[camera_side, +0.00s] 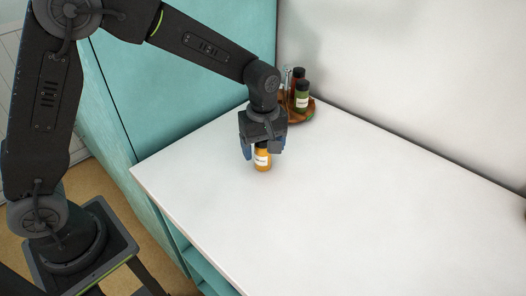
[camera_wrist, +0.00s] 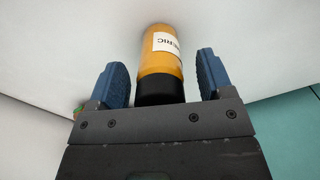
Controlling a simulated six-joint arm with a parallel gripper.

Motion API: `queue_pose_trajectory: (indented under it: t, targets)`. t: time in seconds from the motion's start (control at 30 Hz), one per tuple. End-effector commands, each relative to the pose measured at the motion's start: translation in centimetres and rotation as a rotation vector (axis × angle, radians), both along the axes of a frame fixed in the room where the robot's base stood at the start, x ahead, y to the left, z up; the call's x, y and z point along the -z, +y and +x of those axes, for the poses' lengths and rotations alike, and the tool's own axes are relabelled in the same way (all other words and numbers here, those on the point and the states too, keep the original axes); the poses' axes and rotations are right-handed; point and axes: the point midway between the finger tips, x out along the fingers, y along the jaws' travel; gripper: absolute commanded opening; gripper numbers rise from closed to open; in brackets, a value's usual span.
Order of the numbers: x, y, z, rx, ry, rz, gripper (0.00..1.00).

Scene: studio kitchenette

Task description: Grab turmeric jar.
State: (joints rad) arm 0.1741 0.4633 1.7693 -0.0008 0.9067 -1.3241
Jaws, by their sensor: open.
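The turmeric jar (camera_side: 262,160) is a small orange-yellow jar with a black lid and a white label. It stands upright on the white countertop (camera_side: 330,200). In the wrist view the jar (camera_wrist: 160,62) shows part of its label, and its black lid is nearest the camera. My gripper (camera_side: 263,152) is above and around the top of the jar. Its two blue fingers are open, one on each side of the lid, with a visible gap on both sides in the wrist view (camera_wrist: 160,82). The lid is partly hidden by my gripper in the side view.
A round wooden tray (camera_side: 299,119) with several bottles, among them a green one (camera_side: 302,97) and a dark red one (camera_side: 297,76), stands behind my gripper near the wall. A teal cabinet (camera_side: 190,75) rises at the back left.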

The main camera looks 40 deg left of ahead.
Motion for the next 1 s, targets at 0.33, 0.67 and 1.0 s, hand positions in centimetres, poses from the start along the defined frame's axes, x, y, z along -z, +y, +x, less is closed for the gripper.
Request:
queue_pose_trajectory:
  t: [0.33, 0.67, 1.0]
  targets:
    - [0.88, -0.01, -0.02, 0.000, 0.000, 0.000, 0.73]
    - [0.84, -0.02, -0.02, 0.000, 0.000, 0.000, 0.41]
    - [0.81, -0.02, 0.00, 0.000, -0.001, 0.000, 0.18]
